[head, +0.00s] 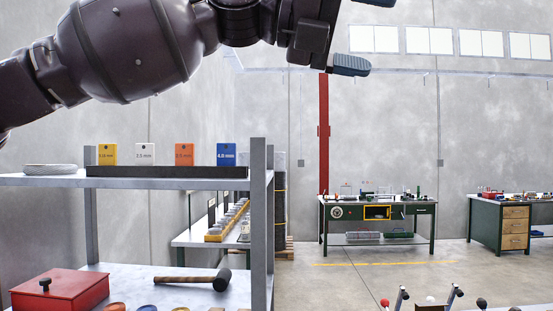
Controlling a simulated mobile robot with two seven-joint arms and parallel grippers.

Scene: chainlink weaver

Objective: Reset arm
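My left arm comes in from the left across the top of the head view. Its gripper (362,34) is at the top centre, high above the shelf. One dark fingertip shows below and part of the other shows at the top edge, with a clear gap between them. Nothing is seen between the fingers. My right arm and gripper are not in view.
A grey shelf rack (262,200) stands at left, below my arm, with coloured gauge cards (184,154), a red box (60,291) and a mallet (206,281). Workbenches (377,212) stand further back. Handles (400,298) show at the bottom right. Open floor lies between.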

